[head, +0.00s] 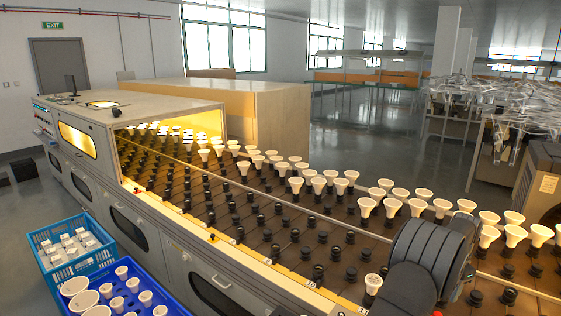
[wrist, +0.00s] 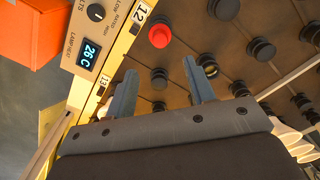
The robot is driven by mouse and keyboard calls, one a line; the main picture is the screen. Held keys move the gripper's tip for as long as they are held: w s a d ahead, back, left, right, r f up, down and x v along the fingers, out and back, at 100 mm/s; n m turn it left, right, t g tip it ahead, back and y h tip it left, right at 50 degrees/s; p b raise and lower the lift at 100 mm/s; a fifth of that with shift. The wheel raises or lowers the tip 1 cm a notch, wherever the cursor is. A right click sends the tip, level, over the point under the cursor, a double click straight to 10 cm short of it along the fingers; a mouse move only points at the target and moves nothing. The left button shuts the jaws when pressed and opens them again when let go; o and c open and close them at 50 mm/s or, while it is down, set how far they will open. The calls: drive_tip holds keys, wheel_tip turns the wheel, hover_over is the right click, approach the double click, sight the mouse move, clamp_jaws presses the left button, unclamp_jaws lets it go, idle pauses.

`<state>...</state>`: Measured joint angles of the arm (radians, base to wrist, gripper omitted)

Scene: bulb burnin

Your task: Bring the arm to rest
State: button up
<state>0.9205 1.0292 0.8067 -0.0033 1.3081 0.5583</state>
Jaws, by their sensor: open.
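My gripper (wrist: 160,82) shows in the wrist view with its two grey fingers apart and nothing between them. It is over the conveyor bed, near the edge strip marked 12 and 13. Black sockets (wrist: 262,50) and a red round cap (wrist: 160,37) lie beyond the fingertips. In the head view my dark arm fills the lower right, and the gripper's fingers are hidden there. A white bulb (head: 373,284) stands just left of my arm in that view.
Rows of white bulbs (head: 318,185) stand in sockets on the bed's far side; many near sockets are empty. A blue crate (head: 180,306) and a lighter blue crate (head: 46,240) hold bulbs and white pieces. An orange box (wrist: 30,32) and a 26 C display (wrist: 89,52) sit beside the bed.

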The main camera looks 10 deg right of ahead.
wheel_tip(320, 180, up, 6)
wheel_tip(320, 180, down, 17)
drive_tip(key=shift+f, duration=0.2)
wheel_tip(320, 180, up, 9)
drive_tip(key=shift+f, duration=0.2)
drive_tip(key=shift+s+r, duration=0.25)
drive_tip(key=shift+s+a+f, duration=0.2)
drive_tip(key=shift+s+a, duration=0.2)
drive_tip(key=shift+s, duration=0.35)
drive_tip(key=shift+w, duration=0.1)
